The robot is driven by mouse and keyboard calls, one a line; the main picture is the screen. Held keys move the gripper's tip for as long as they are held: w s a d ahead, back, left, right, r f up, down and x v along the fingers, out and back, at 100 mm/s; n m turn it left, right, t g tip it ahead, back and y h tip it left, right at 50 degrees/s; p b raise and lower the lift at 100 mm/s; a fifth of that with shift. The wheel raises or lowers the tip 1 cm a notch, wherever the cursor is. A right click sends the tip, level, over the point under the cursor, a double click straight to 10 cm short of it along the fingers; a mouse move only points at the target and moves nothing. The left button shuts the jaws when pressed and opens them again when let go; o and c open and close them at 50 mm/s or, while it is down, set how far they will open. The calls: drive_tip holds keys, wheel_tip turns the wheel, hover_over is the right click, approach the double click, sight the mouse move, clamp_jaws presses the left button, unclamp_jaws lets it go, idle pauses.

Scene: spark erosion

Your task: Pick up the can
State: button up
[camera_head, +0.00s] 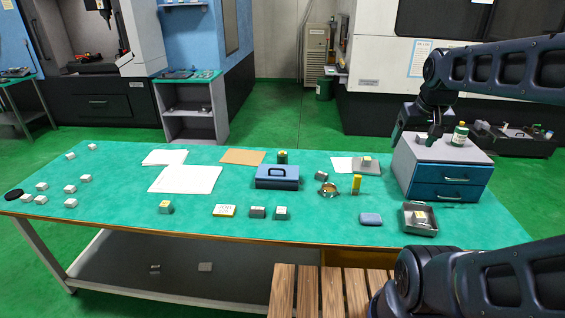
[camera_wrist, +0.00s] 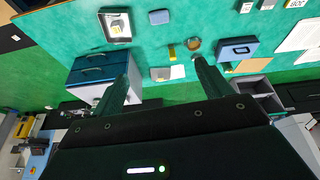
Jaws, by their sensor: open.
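No object is plainly recognisable as a can. A green and white container with a pale top (camera_head: 460,134) stands upright on the grey-topped blue drawer cabinet (camera_head: 446,180). A small dark cylinder with a yellow-green top (camera_head: 282,157) stands behind the blue toolbox. I cannot tell whether either is the can. My gripper (camera_head: 415,136) hangs near the cabinet's left back edge, left of the green and white container. In the wrist view my gripper (camera_wrist: 163,82) is open, with nothing between its fingers. The cabinet (camera_wrist: 92,72) shows there, partly behind one finger.
The green table (camera_head: 330,220) carries a blue toolbox (camera_head: 277,177), a brass-coloured round dish (camera_head: 327,189), a yellow block (camera_head: 356,184), a grey tray (camera_head: 420,219), papers (camera_head: 185,179) and several small blocks. A wooden slatted seat (camera_head: 318,291) stands at the front.

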drive_tip(key=w+a+r+n+g, duration=0.1)
drive_tip(key=w+a+r+n, duration=0.15)
drive_tip(key=w, duration=0.65)
drive_tip(key=w+a+r+n, duration=0.15)
drive_tip(key=w+a, duration=0.25)
drive_tip(key=w, duration=0.5)
drive_tip(key=n+g, duration=0.3)
drive_tip(key=n, duration=0.9)
hover_over(283, 158)
drive_tip(key=w, duration=0.3)
drive_tip(key=f, duration=3.2)
drive_tip(key=shift+s+a+f, duration=0.2)
drive_tip(key=shift+a+f, duration=0.05)
drive_tip(key=shift+f, duration=0.1)
drive_tip(key=shift+w+a+f, duration=0.1)
drive_tip(key=shift+a+f, duration=0.1)
drive_tip(key=shift+f, duration=0.3)
drive_tip(key=shift+d+f, duration=0.2)
drive_tip(key=shift+f, duration=5)
drive_tip(key=c, duration=1.2)
